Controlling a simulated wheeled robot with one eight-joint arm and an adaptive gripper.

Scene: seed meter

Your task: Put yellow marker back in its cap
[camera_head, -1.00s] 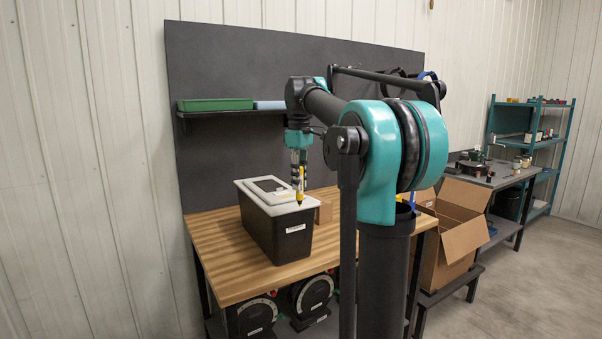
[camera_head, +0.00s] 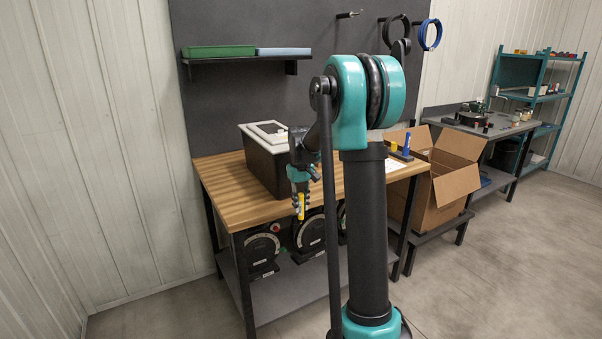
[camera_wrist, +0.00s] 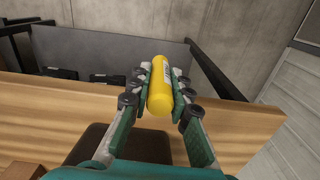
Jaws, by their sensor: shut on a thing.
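My gripper (camera_head: 299,200) is shut on the yellow marker (camera_head: 301,207) in front of the table's front edge, below the tabletop level. In the wrist view my gripper (camera_wrist: 160,90) pinches the marker (camera_wrist: 159,88) between both fingers; a label with a barcode shows on its side. Whether its tip is bare cannot be told now. At the table's right end a small yellow piece (camera_head: 393,147) stands beside an upright blue piece (camera_head: 407,143); the yellow one may be the cap, too small to be sure.
The wooden table (camera_head: 232,190) holds a black bin (camera_head: 262,165) with a pale lid. Dark round devices (camera_head: 262,248) sit beneath the table. An open cardboard box (camera_head: 455,185) stands to the right. A shelf (camera_head: 240,60) is on the back panel. Floor in front is clear.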

